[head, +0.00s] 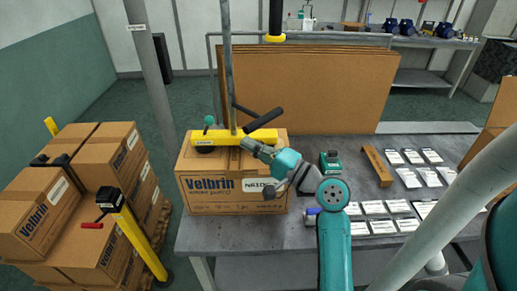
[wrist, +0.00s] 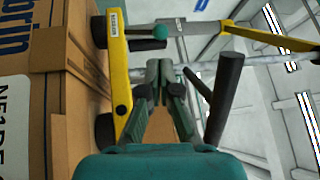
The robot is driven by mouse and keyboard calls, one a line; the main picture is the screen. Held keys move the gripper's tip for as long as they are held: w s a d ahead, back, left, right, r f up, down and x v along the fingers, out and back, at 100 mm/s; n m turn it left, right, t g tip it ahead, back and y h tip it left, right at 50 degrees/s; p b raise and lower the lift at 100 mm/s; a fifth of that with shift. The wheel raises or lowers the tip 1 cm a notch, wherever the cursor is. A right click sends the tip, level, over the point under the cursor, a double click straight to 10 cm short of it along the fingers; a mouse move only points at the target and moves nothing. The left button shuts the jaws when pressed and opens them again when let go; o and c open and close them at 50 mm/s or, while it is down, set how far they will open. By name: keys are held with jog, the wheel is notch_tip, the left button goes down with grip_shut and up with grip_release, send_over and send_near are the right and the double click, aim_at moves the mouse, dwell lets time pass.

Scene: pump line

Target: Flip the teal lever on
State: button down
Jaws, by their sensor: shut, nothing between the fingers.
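The teal lever, a teal ball knob (head: 209,120) on a short stem, stands roughly upright at the left end of a yellow bar (head: 231,138). The bar lies on top of a Velbrin carton (head: 236,202). In the wrist view the knob (wrist: 160,32) is beyond my fingertips, towards the top, apart from them. My gripper (head: 248,146) is at the front right of the bar, over the carton's top edge. In the wrist view its fingers (wrist: 160,72) are together and empty, close beside the bar. The lever's marked positions cannot be read.
A black handle (head: 263,118) and a vertical pole (head: 229,65) rise from the bar close to my gripper. A big brown panel (head: 305,88) stands behind. The grey table (head: 320,255) carries several white packets and a small green device (head: 330,162). Cartons are stacked at left (head: 35,212).

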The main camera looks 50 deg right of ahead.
aim_at(213, 123)
jog(key=x, duration=0.9)
jog(key=shift+w, duration=0.15)
